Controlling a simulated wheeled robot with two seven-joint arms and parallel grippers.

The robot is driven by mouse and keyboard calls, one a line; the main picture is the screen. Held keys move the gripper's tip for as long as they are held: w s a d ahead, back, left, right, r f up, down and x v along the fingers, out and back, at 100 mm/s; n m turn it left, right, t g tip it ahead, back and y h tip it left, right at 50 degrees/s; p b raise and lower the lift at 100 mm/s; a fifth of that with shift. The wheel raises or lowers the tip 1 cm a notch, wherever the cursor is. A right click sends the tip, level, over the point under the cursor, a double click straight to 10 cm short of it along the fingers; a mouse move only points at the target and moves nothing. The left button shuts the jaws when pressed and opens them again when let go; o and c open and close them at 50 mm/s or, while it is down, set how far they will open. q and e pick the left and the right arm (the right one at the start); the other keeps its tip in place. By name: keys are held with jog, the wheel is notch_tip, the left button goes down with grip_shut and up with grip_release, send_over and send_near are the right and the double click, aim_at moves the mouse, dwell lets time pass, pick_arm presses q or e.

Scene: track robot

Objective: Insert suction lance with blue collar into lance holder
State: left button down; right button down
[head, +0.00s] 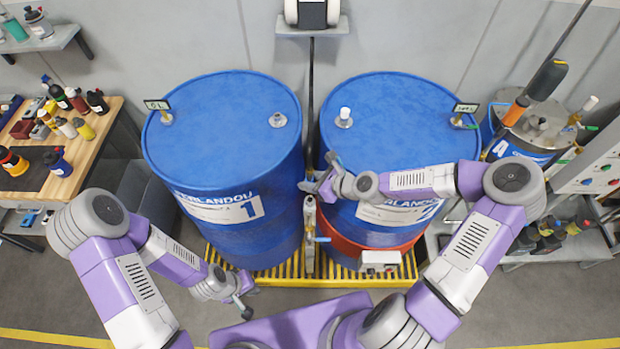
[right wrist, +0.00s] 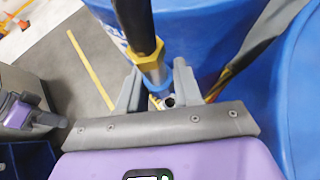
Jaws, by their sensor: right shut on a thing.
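My right gripper (head: 318,186) is between the two blue drums, near their front. In the right wrist view my right gripper (right wrist: 158,92) is shut on a black tube (right wrist: 137,25) with a yellow fitting (right wrist: 151,68). A slim upright metal part (head: 310,222) with a small blue handle stands just below that gripper. A long lance with a black grip (head: 547,80) and an orange collar (head: 516,111) leans at the right, by a small drum. My left gripper (head: 249,301) is open and empty, low in front of drum 1.
Drum 1 (head: 222,112) and drum 2 (head: 398,108) stand on a yellow grated pallet (head: 280,273), with a narrow gap between. A workbench (head: 83,155) with bottles is at left. A control panel (head: 597,165) is at right. Grey floor is free in front.

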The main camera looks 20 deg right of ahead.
jog(key=shift+r, duration=0.1)
jog(key=b, duration=0.4)
send_over(311, 197)
jog(key=s, duration=0.1)
jog(key=shift+a+f, duration=0.2)
jog(key=shift+f, duration=2.75)
jog(key=shift+p, duration=0.65)
jog(key=shift+f+b, duration=1.3)
jog(key=shift+f, duration=0.6)
jog(key=c, duration=0.7)
grip_release()
